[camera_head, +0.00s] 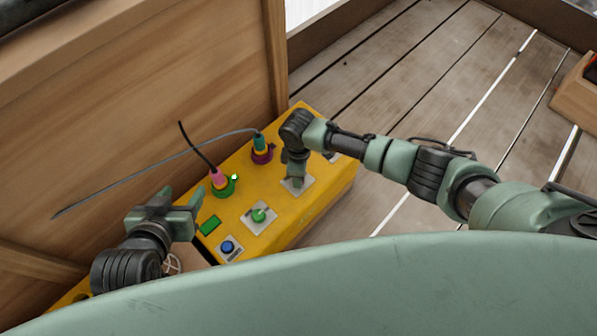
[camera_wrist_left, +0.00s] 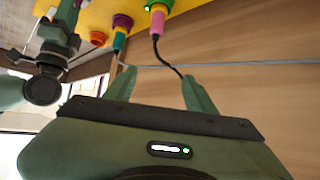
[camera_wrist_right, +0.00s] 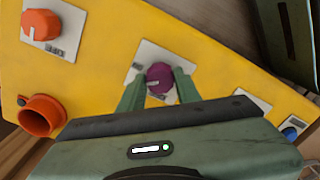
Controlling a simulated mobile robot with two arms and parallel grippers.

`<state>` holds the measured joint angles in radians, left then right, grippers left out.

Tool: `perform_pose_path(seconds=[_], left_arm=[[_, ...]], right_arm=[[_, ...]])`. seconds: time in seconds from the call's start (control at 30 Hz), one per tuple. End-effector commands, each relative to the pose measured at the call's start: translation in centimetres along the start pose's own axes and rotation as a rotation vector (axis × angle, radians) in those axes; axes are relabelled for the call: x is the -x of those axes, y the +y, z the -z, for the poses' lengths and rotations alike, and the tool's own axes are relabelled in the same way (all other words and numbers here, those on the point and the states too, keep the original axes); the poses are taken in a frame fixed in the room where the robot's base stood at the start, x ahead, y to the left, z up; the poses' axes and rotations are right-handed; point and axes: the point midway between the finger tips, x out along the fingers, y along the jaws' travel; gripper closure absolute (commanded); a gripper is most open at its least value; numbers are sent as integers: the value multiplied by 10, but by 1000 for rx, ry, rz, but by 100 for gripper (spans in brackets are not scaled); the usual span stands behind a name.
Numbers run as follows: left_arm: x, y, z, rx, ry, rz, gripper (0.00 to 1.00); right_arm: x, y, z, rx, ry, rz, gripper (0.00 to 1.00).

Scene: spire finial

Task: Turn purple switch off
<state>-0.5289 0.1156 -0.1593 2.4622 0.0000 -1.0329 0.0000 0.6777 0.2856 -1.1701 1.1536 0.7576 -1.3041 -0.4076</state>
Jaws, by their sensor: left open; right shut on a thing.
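The purple switch (camera_wrist_right: 160,76) is a round knob on a white plate (camera_wrist_right: 147,57) on a yellow box (camera_head: 280,217). My right gripper (camera_wrist_right: 160,88) is shut on the purple knob, one finger on each side; it also shows from above in the head view (camera_head: 297,181), where it hides most of the knob. The plate's small labels are too small to read. My left gripper (camera_head: 180,207) is open and empty above the box's left part; its two spread fingers also show in the left wrist view (camera_wrist_left: 159,88).
A pink plug (camera_head: 218,179) with a black cable sits in a green socket; a teal plug (camera_head: 260,142) sits in a purple socket. A green switch (camera_head: 258,215) and a blue button (camera_head: 227,247) are nearby. An orange knob (camera_wrist_right: 40,25) and orange socket (camera_wrist_right: 41,115) also show. A wooden wall stands behind.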

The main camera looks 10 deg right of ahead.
Motion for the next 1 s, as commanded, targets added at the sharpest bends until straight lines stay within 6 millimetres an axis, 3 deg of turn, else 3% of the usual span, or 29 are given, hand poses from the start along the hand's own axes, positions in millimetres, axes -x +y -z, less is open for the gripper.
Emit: perform_pose_path(seconds=[0.2,0.4,0.7,1.0], left_arm=[[20,-6,-51,5,-255,14,45],[38,-10,-84,10,-418,23,45],[57,-13,-110,15,-553,29,45],[62,-13,-115,16,-582,30,45]], right_arm=[[2,-1,1,202,2,1,100],[2,-1,1,392,2,1,100],[1,-1,1,663,3,0,100],[0,-1,1,860,3,0,100]])
